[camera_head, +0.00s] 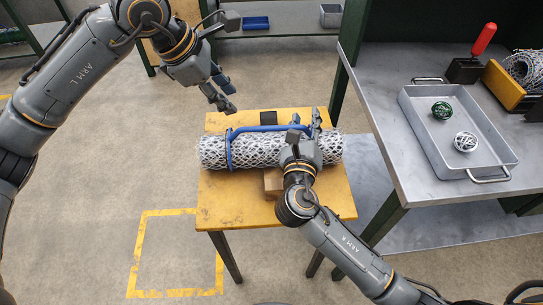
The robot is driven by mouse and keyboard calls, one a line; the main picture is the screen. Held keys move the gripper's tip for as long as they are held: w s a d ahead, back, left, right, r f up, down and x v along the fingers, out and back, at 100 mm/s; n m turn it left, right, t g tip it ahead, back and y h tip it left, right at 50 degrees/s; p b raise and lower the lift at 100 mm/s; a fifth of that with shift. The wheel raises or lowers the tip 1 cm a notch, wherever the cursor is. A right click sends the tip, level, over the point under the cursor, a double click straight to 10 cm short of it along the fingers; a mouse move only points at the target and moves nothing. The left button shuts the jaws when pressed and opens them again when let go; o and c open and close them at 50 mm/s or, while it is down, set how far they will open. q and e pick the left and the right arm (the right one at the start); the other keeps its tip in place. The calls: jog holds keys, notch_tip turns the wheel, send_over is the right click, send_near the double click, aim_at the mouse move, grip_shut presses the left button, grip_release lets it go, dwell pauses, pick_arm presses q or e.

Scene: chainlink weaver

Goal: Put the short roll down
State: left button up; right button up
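A white-and-dark mesh roll (260,150) lies crosswise at the yellow table (225,205), with a blue bar-shaped carrier (229,150) around its left part and along its far side. I cannot tell whether the roll rests on the table or is held just above it. My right gripper (306,122) is over the right part of the roll, its fingers at the far side near the blue bar. Its grip is hidden by its own body. My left gripper (228,96) is above the table's far left, apart from the roll, with its fingers spread and empty.
A brown block (273,183) shows below the roll. On the grey bench (400,70) at right are a metal tray (420,125) with a green ball and a white ball, a red-handled tool (484,40) and another mesh roll (525,68). A yellow floor square (140,250) is empty.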

jog(key=shift+s, duration=0.15)
jog(key=shift+s+a+f, duration=0.1)
jog(key=shift+s+a, duration=0.05)
jog(key=shift+s, duration=0.2)
pick_arm(q)
jog(key=shift+s+a+r, duration=0.15)
jog(key=shift+a+r, duration=0.1)
jog(key=shift+r, duration=0.3)
pick_arm(e)
jog(key=v, duration=1.1)
